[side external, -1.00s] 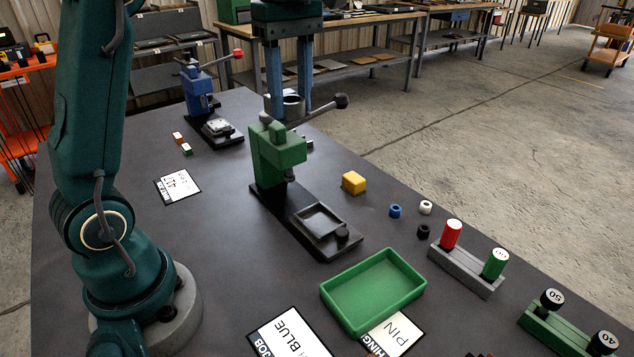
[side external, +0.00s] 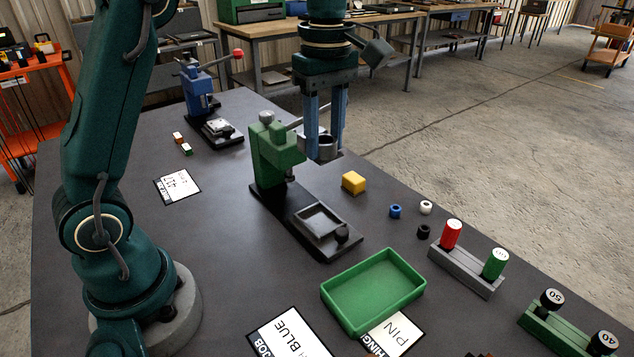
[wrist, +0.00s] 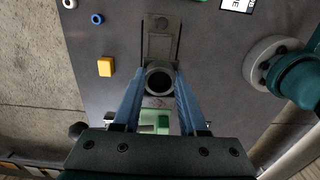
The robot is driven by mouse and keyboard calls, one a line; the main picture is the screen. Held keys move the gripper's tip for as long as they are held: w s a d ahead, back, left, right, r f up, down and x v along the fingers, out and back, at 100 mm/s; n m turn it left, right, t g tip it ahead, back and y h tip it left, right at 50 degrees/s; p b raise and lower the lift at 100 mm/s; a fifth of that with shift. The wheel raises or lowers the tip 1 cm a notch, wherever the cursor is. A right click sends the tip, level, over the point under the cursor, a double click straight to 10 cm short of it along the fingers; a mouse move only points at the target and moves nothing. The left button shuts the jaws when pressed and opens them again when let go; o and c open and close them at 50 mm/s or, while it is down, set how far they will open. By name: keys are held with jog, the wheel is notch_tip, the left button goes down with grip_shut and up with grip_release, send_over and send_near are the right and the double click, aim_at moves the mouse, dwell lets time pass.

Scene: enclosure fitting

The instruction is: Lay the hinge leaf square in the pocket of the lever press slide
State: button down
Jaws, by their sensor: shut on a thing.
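The pocket looks empty. In the wrist view the slide (wrist: 161,27) lies beyond the held part. I cannot make out a flat hinge leaf in the jaws.
A blue press (side external: 198,95) with a silver piece on its base stands farther back. A yellow block (side external: 353,182), small rings and a grey holder (side external: 464,270) with red and green cylinders lie right of the slide. A green tray (side external: 373,290) stands in front of it.

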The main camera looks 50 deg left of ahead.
notch_tip(320, 180, down, 7)
jog(key=shift+r, duration=0.2)
dwell(0.3)
jog(key=shift+f, duration=2.9)
jog(key=shift+f, duration=0.8)
jog(key=shift+c, duration=1.8)
grip_release()
jog(key=shift+r, duration=2.6)
jog(key=shift+r, duration=0.1)
